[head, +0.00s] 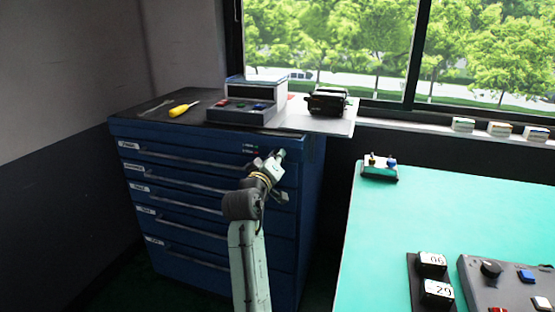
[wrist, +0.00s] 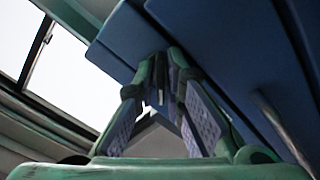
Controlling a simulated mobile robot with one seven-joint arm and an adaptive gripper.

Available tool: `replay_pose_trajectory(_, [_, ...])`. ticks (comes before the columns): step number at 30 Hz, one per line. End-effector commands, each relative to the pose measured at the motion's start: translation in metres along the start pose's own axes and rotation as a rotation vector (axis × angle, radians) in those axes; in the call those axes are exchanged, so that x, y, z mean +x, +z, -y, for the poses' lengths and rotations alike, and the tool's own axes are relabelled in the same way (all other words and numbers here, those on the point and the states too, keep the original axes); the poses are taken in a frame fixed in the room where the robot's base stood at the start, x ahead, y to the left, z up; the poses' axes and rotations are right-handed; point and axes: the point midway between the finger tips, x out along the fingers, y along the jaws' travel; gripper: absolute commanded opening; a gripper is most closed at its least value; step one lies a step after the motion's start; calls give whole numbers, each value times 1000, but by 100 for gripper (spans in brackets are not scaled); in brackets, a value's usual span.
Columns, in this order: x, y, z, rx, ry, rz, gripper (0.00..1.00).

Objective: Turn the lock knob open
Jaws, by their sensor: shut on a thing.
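My gripper (head: 279,156) is at the upper right of the blue drawer cabinet's front (head: 215,172), beside the top drawer. In the wrist view my gripper (wrist: 163,72) has its two fingers converging against the blue cabinet front (wrist: 225,40). The fingertips are closed on a small dark part (wrist: 161,84), which seems to be the lock knob. The fingers hide most of it, so its turn angle cannot be told. In the head view the gripper covers the knob.
On the cabinet top are a yellow screwdriver (head: 182,109), a grey control box (head: 243,110) and a black device (head: 327,101). Long drawer handles (head: 190,162) jut from the front. A green table (head: 400,220) with control panels stands at the right.

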Motion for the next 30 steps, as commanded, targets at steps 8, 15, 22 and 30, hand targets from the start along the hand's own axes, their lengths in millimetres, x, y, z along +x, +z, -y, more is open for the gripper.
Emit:
replay_pose_trajectory(8, [0, 1, 1, 0, -2, 2, 0])
replay_pose_trajectory(15, [0, 0, 1, -1, -1, 1, 24])
replay_pose_trajectory(22, [0, 0, 0, -1, -1, 0, 27])
replay_pose_trajectory(30, [-16, -1, 1, -1, -1, -2, 27])
